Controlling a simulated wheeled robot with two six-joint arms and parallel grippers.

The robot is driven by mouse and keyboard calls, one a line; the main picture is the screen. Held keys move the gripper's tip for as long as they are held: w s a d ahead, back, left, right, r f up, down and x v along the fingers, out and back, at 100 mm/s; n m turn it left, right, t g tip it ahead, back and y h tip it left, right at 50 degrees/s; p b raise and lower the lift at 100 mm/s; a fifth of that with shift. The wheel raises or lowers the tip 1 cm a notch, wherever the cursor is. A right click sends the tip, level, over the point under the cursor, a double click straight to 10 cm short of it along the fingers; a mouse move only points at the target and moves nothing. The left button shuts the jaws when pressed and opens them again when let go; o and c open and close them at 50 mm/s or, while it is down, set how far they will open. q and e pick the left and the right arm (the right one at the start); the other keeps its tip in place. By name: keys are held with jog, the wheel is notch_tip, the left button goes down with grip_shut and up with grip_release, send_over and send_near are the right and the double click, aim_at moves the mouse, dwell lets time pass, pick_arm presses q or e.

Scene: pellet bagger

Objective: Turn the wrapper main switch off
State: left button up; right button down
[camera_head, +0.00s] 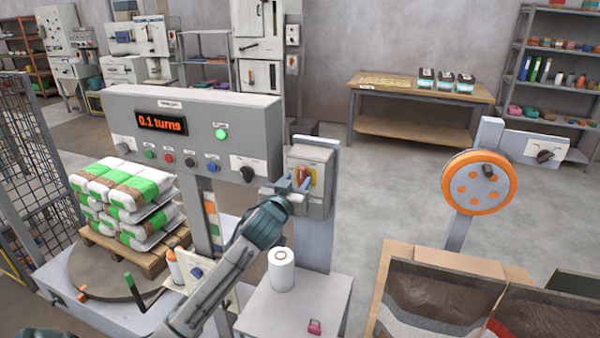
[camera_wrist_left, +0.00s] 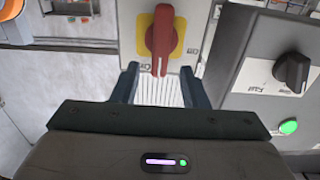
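The wrapper main switch is a red rotary handle (camera_head: 303,176) on a yellow plate, on the front of a grey box to the right of the wrapper's control panel. In the left wrist view the red handle (camera_wrist_left: 161,42) stands upright in the picture, on its yellow plate. My left gripper (camera_head: 291,187) is right at the front of the switch box. Its two fingers (camera_wrist_left: 158,72) are apart, and the handle's lower end shows between their tips. I cannot tell whether they touch it. My right gripper is not in view.
The control panel (camera_head: 200,108) with a lit green lamp (camera_head: 221,134) and a black knob (camera_head: 248,170) is close on the left. A white film roll (camera_head: 281,270) stands below the switch. Stacked bags (camera_head: 125,185) sit on a pallet at left.

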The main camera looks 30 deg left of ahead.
aim_at(301, 175)
pick_arm(q)
jog(key=shift+p+x, duration=0.3)
jog(key=shift+x, duration=1.3)
jog(key=shift+c, duration=0.2)
jog(key=shift+s, duration=0.1)
grip_shut()
